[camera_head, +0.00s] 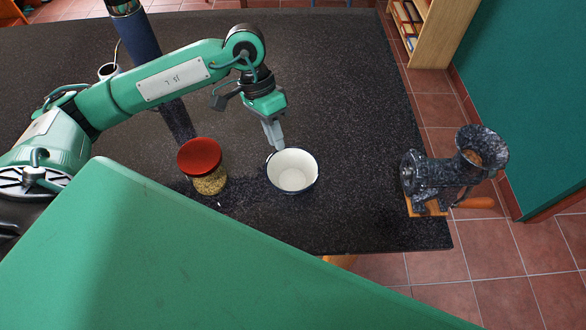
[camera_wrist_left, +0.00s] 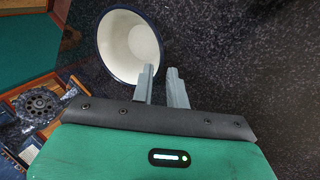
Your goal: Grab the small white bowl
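The small white bowl (camera_head: 293,172) stands upright on the dark speckled table, with a dark rim and an empty white inside. It also shows in the left wrist view (camera_wrist_left: 128,45). My left gripper (camera_head: 280,149) points down at the bowl's far rim. In the left wrist view its two fingers (camera_wrist_left: 161,70) are apart, with a narrow gap between them. One fingertip overlaps the bowl's edge and the other lies just outside it. I cannot tell whether either touches the bowl. My right gripper is not in view.
A glass jar with a red lid (camera_head: 200,155) stands left of the bowl. A dark speckled grinder (camera_head: 440,175) stands at the table's right edge. A dark blue cylinder (camera_head: 137,35) and a small cup (camera_head: 108,71) are farther back. The table (camera_head: 330,60) behind the bowl is clear.

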